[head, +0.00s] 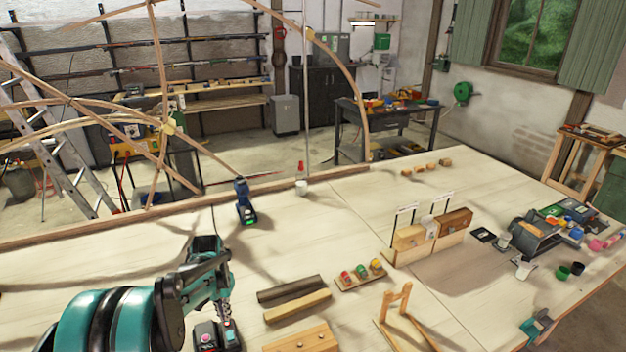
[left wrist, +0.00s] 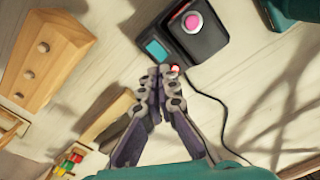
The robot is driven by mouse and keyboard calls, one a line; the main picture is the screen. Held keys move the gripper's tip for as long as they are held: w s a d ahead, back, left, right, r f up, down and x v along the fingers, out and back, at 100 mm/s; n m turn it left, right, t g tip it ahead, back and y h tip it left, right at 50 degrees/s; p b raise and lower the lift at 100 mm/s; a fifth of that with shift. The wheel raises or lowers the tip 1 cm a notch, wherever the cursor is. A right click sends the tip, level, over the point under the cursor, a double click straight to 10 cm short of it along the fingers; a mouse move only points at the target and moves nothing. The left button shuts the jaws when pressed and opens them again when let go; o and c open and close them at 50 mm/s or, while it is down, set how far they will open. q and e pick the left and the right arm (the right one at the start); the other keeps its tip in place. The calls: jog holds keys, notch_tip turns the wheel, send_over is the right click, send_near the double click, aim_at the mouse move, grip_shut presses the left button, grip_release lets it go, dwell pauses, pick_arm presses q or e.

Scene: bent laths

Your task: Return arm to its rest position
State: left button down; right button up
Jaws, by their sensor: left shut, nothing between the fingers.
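My left arm comes in from the lower left in the head view. My left gripper (head: 222,308) is over the front left part of the table, pointing down beside a small dark box with a red button (head: 208,338). In the left wrist view the left gripper (left wrist: 160,72) has its fingertips together with nothing between them. The button box, with a pink button and a teal screen (left wrist: 193,28), lies just beyond the fingertips there. I cannot tell whether the tips touch it.
Wooden blocks (head: 296,302) lie right of the left gripper, with a small rack of coloured pieces (head: 360,275) beyond. A blue cordless tool (head: 243,202) stands near the back edge. Bent laths (head: 340,70) arch over the table. The left table surface (head: 110,260) is mostly clear.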

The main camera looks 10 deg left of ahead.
pick_arm(q)
jog(key=s+d+r+t+b, duration=0.3)
jog(key=s+d+r+b, duration=0.2)
jog(key=s+d, duration=0.25)
jog(key=s+d+f+t+b, duration=0.3)
jog(key=s+d, duration=0.4)
jog(key=s, duration=0.4)
jog(key=shift+s+d+t+b, duration=0.2)
jog(key=shift+d+t+b, duration=0.2)
jog(key=shift+b, duration=0.5)
